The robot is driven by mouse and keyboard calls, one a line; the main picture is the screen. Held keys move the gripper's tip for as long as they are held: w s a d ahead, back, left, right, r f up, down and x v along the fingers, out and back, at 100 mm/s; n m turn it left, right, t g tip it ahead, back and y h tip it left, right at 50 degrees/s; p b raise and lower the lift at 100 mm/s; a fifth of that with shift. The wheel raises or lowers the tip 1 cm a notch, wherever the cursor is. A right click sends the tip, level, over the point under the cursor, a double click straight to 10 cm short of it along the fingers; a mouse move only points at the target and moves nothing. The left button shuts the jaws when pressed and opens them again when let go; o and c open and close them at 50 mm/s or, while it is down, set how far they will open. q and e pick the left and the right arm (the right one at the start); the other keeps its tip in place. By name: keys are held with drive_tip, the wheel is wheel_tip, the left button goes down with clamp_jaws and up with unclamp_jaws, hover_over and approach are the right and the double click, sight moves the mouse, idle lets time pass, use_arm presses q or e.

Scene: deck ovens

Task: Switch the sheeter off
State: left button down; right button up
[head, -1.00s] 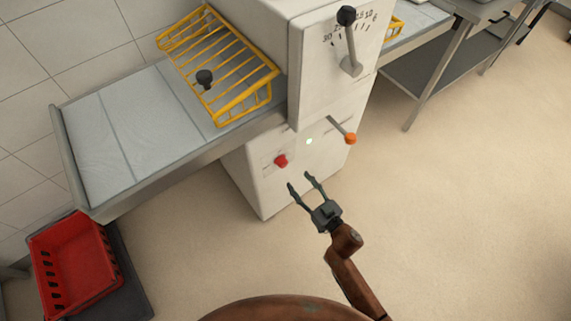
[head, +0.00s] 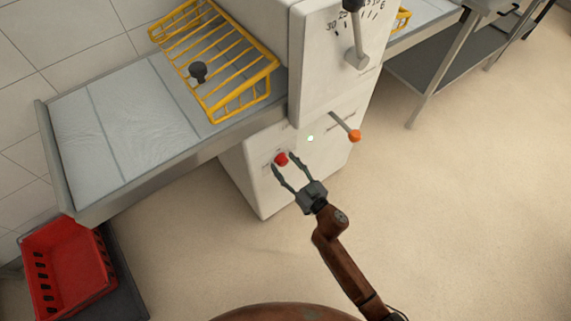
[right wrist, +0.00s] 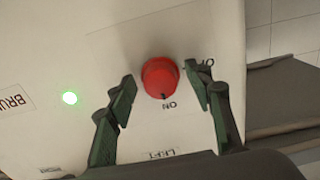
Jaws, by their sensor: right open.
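The sheeter (head: 330,75) is a white machine with a conveyor bed on its left. Its red knob (head: 281,159) is on the lower front panel. In the right wrist view the red knob (right wrist: 160,77) has a dark mark pointing toward the "ON" label. A light (right wrist: 70,98) on the panel glows green; it also shows in the head view (head: 310,138). My right gripper (head: 283,162) is open, with its fingertips on either side of the knob. In the right wrist view the fingers (right wrist: 162,90) appear apart from the knob. My left gripper is not in view.
An orange-tipped lever (head: 354,135) sticks out right of the knob. A black-knobbed lever (head: 355,45) stands above on a numbered scale. A red crate (head: 68,270) stands at lower left.

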drive_tip(key=shift+c, duration=0.6)
drive_tip(key=c, duration=1)
